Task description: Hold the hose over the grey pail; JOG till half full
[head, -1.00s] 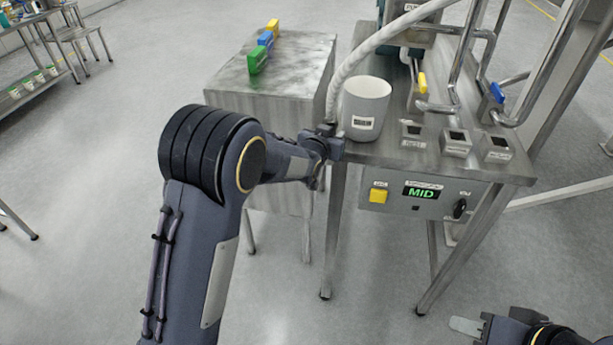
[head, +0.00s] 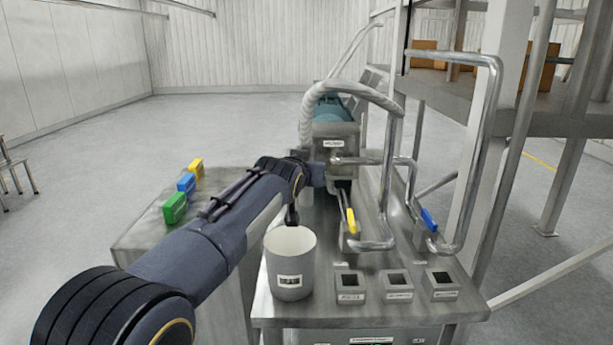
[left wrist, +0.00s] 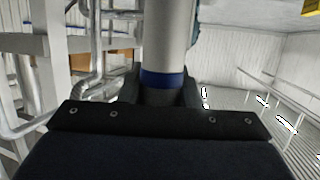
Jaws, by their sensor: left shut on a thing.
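The grey pail (head: 290,272) stands upright at the front left of the steel machine table, with a label on its front. Its mouth is open, and the inner wall I can see is pale; its bottom is hidden. The pale hose (head: 375,98) arches over the machine and comes down to my left gripper (head: 312,174), behind and above the pail. In the left wrist view, my left gripper (left wrist: 160,93) is shut on the hose (left wrist: 168,40) near a blue band. A dark piece hangs below the gripper, close behind the pail's rim. My right gripper is out of view.
A yellow-handled valve (head: 351,221) and a blue-handled valve (head: 429,219) stand right of the pail. Several small labelled square sockets (head: 397,283) line the table front. The control panel is mostly cut off below.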

